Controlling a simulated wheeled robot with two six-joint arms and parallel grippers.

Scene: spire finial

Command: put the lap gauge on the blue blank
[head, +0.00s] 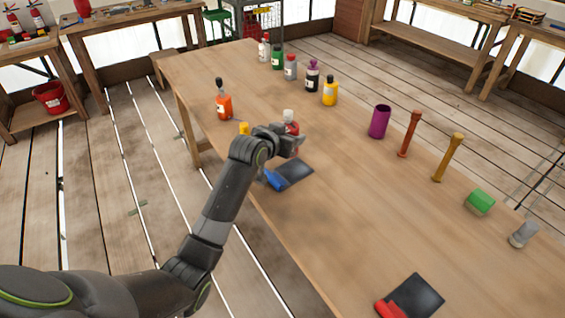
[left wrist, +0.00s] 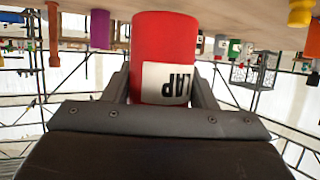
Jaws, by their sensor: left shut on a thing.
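The lap gauge (left wrist: 165,55) is a red cylinder with a white label reading LAP, upside down in the left wrist view. It also shows in the head view as a small red body with a white top (head: 291,127). My left gripper (head: 292,141) is shut on it, with a finger on each side in the left wrist view (left wrist: 163,90). The only blue piece I see is the blue end (head: 273,180) of a dark flat plate (head: 294,174), lying on the table just below the gripper in the head view. Whether the gauge touches the table I cannot tell. My right gripper is out of view.
On the wooden table (head: 330,220), an orange bottle (head: 223,104) and a row of bottles stand behind the gripper. A purple cylinder (head: 379,122), spindle-like posts (head: 448,157) and a green block (head: 480,202) stand right. A red-ended dark plate (head: 416,296) lies in front. The table's middle is clear.

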